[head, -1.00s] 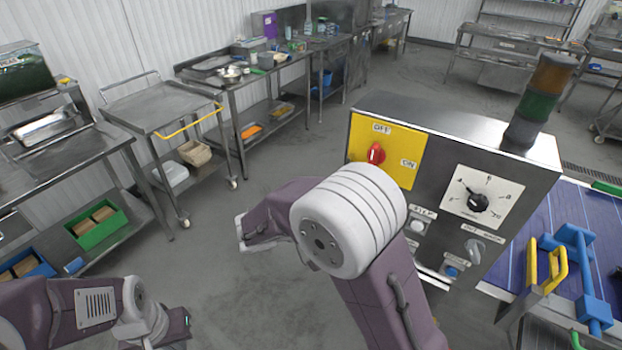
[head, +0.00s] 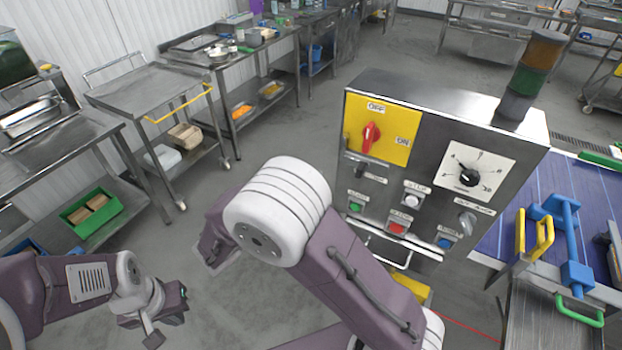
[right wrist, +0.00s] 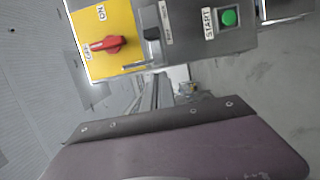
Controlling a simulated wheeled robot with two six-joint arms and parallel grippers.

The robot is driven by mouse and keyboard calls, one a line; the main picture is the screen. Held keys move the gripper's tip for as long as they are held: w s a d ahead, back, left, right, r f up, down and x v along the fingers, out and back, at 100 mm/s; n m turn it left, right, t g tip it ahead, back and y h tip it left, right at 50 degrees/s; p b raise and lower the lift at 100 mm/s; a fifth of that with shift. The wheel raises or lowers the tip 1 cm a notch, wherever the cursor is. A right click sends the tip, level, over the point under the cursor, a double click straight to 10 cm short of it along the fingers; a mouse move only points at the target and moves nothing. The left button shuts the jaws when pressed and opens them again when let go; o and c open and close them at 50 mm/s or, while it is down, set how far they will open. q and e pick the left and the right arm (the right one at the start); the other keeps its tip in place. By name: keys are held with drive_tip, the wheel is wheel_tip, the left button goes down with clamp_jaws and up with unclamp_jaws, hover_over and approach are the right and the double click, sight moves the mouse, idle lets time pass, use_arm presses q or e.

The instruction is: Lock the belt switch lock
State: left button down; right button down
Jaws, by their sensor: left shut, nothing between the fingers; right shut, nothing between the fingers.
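The control box (head: 400,275) carries a yellow plate (head: 394,148) with a red rotary switch (head: 369,137) between OFF and ON labels. The switch (right wrist: 108,45) also shows in the right wrist view. Below the plate is a small dark fitting (head: 360,168); in the right wrist view it is a dark block (right wrist: 151,32) near a thin metal bar. I cannot read its label, so I cannot tell which part is the lock. My right gripper (right wrist: 155,125) is shut and empty, apart from the panel. My left gripper (head: 165,318) is shut and empty at lower left.
A black dial (head: 468,177), a metal key-like knob (head: 466,222), a green button (head: 355,207) and other buttons share the panel. A signal tower (head: 535,65) stands on top. A blue belt (head: 550,190) lies right. A steel cart (head: 140,95) stands left, with open floor between.

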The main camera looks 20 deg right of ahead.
sight(355, 165)
drive_tip(key=d+p, duration=0.3)
drive_tip(key=d, duration=0.4)
drive_tip(key=shift+w+d+r, duration=0.1)
drive_tip(key=shift+d, duration=0.25)
drive_tip(key=shift+s+d, duration=0.2)
drive_tip(key=shift+s, duration=0.2)
drive_tip(key=shift+w, duration=0.15)
drive_tip(key=shift+f, duration=0.2)
